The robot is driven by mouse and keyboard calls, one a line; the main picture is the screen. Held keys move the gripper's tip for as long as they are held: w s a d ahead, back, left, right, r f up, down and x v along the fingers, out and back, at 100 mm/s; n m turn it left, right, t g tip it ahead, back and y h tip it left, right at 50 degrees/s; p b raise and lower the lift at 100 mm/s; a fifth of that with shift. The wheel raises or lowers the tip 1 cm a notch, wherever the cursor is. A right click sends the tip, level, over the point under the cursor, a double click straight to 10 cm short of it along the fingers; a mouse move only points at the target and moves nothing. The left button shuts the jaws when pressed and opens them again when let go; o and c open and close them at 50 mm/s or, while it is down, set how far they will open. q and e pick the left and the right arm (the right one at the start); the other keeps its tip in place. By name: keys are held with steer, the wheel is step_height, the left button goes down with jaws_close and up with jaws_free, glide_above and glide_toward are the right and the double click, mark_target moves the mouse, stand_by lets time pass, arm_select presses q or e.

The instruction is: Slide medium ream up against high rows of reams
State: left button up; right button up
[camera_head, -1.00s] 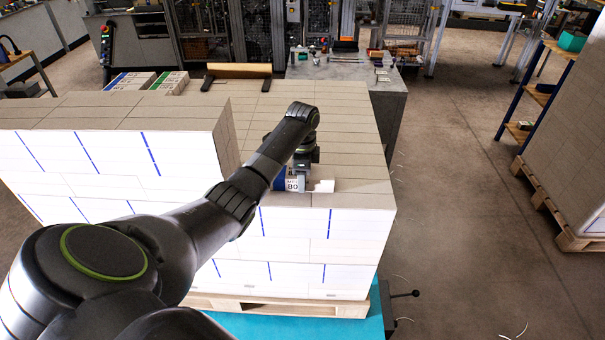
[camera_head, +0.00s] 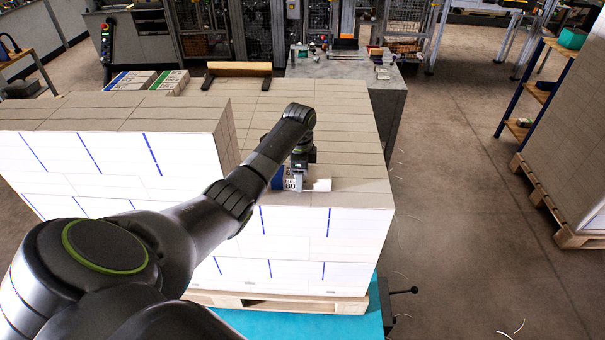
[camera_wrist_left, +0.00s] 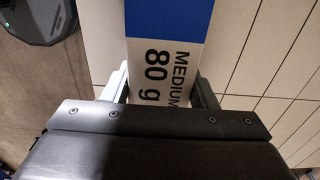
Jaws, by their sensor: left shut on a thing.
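The medium ream (camera_head: 319,185) lies flat on the lower level of the stack, near its front edge. Its blue and white "MEDIUM 80 g" label shows in the left wrist view (camera_wrist_left: 166,62). My left gripper (camera_head: 299,182) is shut on it, with one finger on each side of the label in the wrist view (camera_wrist_left: 160,88). The high rows of reams (camera_head: 120,108) stand to the left, one step higher. A strip of lower ream tops shows between them and the ream; my forearm hides part of this gap. My right gripper is not in view.
Lower ream tops (camera_head: 345,140) stretch flat behind and right of the ream. The stack stands on a wooden pallet (camera_head: 290,306) over a blue-green surface. Two label-marked reams (camera_head: 130,81) and a wooden bar (camera_head: 238,69) are at the back.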

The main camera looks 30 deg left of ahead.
mark_target(280, 171)
arm_select(q)
steer(key=s+a+p, duration=0.1)
steer(key=s+a, duration=0.1)
steer(key=a, duration=0.1)
steer(key=s+a+p, duration=0.1)
steer(key=shift+a+r+p, duration=0.15)
steer(key=shift+a+p, duration=0.2)
steer(key=shift+s+a, duration=0.2)
steer(key=shift+a, duration=0.3)
steer(key=shift+s+a+p, duration=0.15)
steer(key=shift+a+p, duration=0.05)
steer(key=shift+p, duration=0.1)
steer(key=shift+s+a+p, duration=0.35)
steer(key=shift+a, duration=0.25)
steer(key=o, duration=1.3)
